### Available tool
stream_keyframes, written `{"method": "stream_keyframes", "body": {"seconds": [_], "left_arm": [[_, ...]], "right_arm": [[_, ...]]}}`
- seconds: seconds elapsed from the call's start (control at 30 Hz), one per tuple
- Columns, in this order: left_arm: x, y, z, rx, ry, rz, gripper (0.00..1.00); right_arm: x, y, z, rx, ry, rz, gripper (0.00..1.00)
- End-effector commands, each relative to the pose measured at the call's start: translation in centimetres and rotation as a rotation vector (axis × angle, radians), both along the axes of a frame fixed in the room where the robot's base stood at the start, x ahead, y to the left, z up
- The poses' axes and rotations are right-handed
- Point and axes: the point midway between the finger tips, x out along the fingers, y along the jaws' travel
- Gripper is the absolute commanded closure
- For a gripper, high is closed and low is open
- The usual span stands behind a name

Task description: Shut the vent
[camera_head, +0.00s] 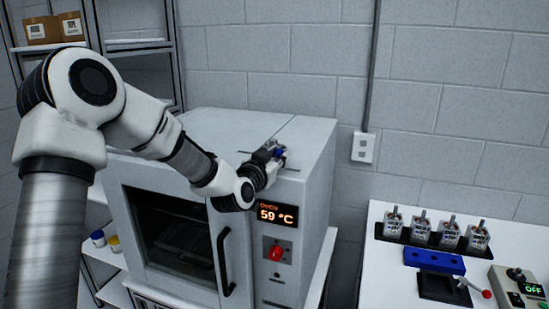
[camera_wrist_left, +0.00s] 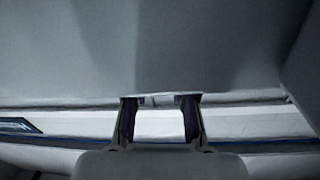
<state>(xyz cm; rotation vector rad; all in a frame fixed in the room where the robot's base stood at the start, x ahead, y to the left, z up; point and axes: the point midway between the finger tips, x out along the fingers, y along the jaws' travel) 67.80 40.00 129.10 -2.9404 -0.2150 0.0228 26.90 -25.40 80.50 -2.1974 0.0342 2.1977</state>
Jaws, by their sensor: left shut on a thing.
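The vent is on the top of the light grey oven (camera_head: 215,125), near its right front. My left gripper (camera_head: 277,153) reaches over the oven's front edge and is down at the top surface, shut on the vent's slider. The gripper and wrist hide most of the vent in the head view. In the left wrist view the two dark fingers of the left gripper (camera_wrist_left: 160,120) stand on either side of a small pale piece, which I take for the vent slider (camera_wrist_left: 157,100). How far the vent is open cannot be told. My right gripper is not in view.
The oven's front has a glass door with a black handle (camera_head: 223,262), a display (camera_head: 277,214) reading 59 °C and a red knob (camera_head: 276,252). A white table (camera_head: 385,270) at right holds several encoder units, a blue block (camera_head: 434,261) and a control box (camera_head: 517,288).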

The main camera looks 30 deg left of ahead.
Motion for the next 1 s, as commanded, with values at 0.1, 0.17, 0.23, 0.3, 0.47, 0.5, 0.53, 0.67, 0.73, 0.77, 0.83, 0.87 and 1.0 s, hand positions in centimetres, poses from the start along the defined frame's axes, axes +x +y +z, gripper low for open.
{"method": "stream_keyframes", "body": {"seconds": [0.1, 0.17, 0.23, 0.3, 0.47, 0.5, 0.53, 0.67, 0.73, 0.77, 0.83, 0.87, 1.0], "left_arm": [[0.0, 0.0, 0.1, 0.001, -0.003, 0.000, 0.49], [0.0, 0.0, 0.1, 0.001, -0.002, 0.001, 0.49], [0.0, 0.0, 0.1, 0.001, -0.002, 0.001, 0.49], [0.0, 0.0, 0.1, 0.001, -0.002, 0.001, 0.49], [-0.6, 0.0, 0.1, -0.002, -0.001, 0.001, 0.49], [-1.2, -0.1, 0.0, -0.003, 0.000, 0.000, 0.49], [-1.7, -0.2, 0.0, -0.002, 0.000, 0.000, 0.49], [-4.7, -0.6, 0.1, -0.006, -0.002, 0.000, 0.49], [-6.6, -0.9, 0.1, -0.007, -0.003, -0.001, 0.49], [-7.4, -1.0, 0.1, -0.007, -0.002, 0.000, 0.49], [-9.0, -1.3, 0.1, -0.007, -0.003, 0.000, 0.49], [-9.7, -1.4, 0.1, -0.006, -0.003, 0.000, 0.49], [-11.5, -1.6, 0.1, -0.003, -0.003, -0.001, 0.49]], "right_arm": [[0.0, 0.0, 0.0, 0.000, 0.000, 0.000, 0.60], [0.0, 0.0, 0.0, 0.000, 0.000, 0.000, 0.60], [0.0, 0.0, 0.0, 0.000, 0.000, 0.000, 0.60], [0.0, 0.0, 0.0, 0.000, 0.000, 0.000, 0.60], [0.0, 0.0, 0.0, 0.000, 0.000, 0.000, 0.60], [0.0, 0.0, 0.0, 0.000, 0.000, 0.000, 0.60], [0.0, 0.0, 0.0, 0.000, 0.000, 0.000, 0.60], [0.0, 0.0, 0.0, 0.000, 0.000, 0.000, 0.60], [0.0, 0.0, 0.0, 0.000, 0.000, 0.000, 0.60], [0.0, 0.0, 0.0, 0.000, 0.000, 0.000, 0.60], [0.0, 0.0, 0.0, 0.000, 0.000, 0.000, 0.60], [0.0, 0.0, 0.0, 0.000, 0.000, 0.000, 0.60], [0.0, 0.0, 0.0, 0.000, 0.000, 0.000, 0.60]]}}
